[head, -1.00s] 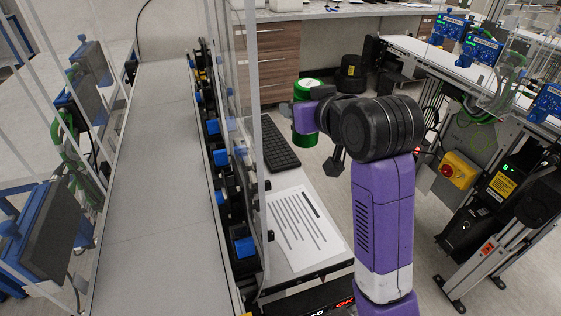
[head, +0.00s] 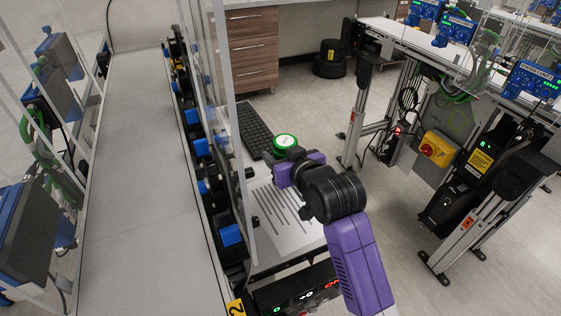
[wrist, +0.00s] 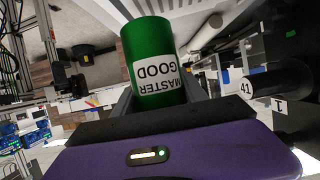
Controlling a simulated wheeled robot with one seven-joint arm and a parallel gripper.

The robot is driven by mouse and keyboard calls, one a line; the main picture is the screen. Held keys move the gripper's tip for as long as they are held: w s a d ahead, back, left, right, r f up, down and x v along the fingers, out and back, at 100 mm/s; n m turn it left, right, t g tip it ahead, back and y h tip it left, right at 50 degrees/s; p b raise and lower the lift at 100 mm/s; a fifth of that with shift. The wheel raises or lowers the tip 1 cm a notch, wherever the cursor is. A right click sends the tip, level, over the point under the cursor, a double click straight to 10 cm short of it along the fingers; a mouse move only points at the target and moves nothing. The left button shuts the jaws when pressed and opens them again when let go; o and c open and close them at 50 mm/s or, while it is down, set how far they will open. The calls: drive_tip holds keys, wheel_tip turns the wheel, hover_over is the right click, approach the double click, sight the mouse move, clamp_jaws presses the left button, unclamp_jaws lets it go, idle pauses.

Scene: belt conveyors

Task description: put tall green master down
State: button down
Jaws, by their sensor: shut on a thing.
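The tall green master is a green cylinder with a white label reading "MASTER GOOD". In the head view only its green top (head: 285,141) shows above my gripper (head: 290,165); my purple arm hides the rest. In the wrist view the green master (wrist: 150,45) stands out from between my gripper's fingers (wrist: 158,100), which are shut on it. It is over the side shelf beside the conveyor, near the paper sheet. I cannot tell whether its base touches the shelf.
A printed sheet (head: 275,220) and a black keyboard (head: 255,134) lie on the shelf. A clear guard panel (head: 226,110) stands between the shelf and the grey belt (head: 140,190). Another conveyor (head: 430,45) is at the right, with open floor between.

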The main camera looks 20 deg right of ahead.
drive_tip(key=shift+f, duration=1.15)
drive_tip(key=shift+f, duration=0.15)
drive_tip(key=c, duration=0.6)
unclamp_jaws()
drive_tip(key=v, duration=1.2)
